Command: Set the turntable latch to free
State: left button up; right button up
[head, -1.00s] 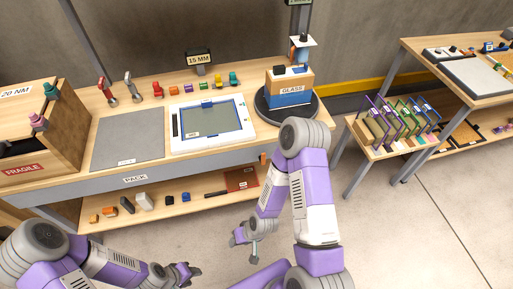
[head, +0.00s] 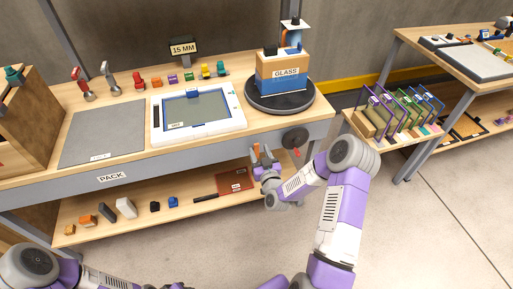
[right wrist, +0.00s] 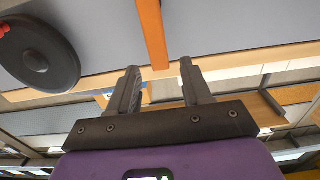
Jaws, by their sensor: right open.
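The turntable (head: 306,101) is a black disc on the bench, bearing a box marked GLASS (head: 283,80). A small orange lever, apparently the latch (head: 256,149), sits on the bench's front edge below it. In the right wrist view the lever (right wrist: 152,32) is an orange bar whose near end reaches the gap between the fingertips. My right gripper (head: 264,157) is open at the bench front, close to the lever. The right wrist view shows its two fingers (right wrist: 160,68) apart, with nothing gripped. My left arm shows at the bottom left; its gripper is out of frame.
A black handwheel with a red knob (head: 295,138) is on the bench front, right of the lever; it also shows in the right wrist view (right wrist: 40,55). A lower shelf (head: 130,225) holds small parts. A rack of coloured frames (head: 400,110) stands right.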

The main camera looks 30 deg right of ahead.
aim_at(257, 146)
jog(key=shift+b+x, duration=0.3)
jog(key=shift+x, duration=1.7)
jog(key=shift+a+f, duration=0.1)
grip_shut()
